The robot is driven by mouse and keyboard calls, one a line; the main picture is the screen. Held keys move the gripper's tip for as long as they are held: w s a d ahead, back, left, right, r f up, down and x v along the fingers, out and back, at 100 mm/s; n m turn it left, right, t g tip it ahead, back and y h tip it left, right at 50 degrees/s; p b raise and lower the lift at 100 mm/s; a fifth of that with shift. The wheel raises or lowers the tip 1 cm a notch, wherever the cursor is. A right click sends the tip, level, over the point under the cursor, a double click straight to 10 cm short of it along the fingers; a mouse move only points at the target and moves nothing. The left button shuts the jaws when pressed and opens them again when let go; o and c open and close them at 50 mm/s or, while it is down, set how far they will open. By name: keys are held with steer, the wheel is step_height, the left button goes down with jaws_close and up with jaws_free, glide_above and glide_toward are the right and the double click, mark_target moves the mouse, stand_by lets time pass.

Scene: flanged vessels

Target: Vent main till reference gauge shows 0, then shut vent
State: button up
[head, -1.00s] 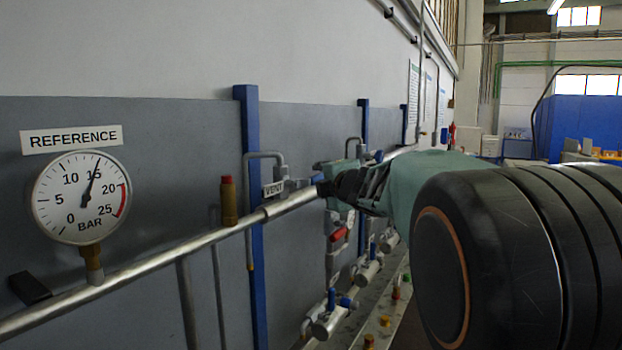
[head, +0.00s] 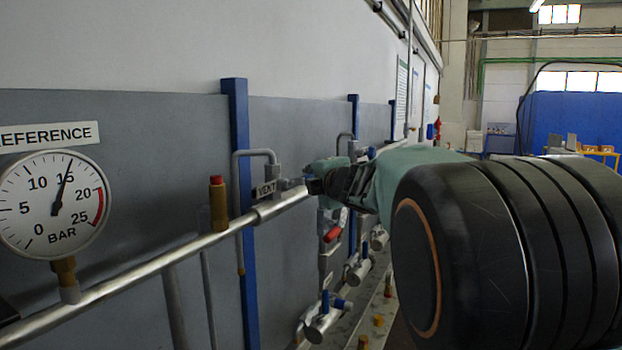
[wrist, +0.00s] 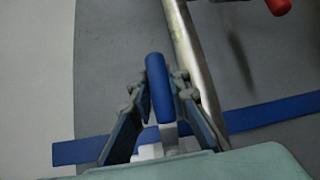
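The reference gauge (head: 52,205) is a round white dial at the left of the head view. Its needle points at about 15 bar. The vent label (head: 265,189) hangs beside the vent valve (head: 281,180) on the pipe. My gripper (head: 316,181) is at the right of this valve and hides its handle in the head view. In the wrist view a blue lever handle (wrist: 160,85) stands between the two fingers of my gripper (wrist: 160,88). The fingers are apart, one on each side of it, with narrow gaps near their tips.
The silver main pipe (head: 180,255) runs along the grey wall. A brass fitting with a red cap (head: 218,205) stands on it. Blue posts (head: 240,180) rise behind it. A red handle (head: 332,234) and more blue-handled valves (head: 325,302) sit lower down.

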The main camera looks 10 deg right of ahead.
jaws_close()
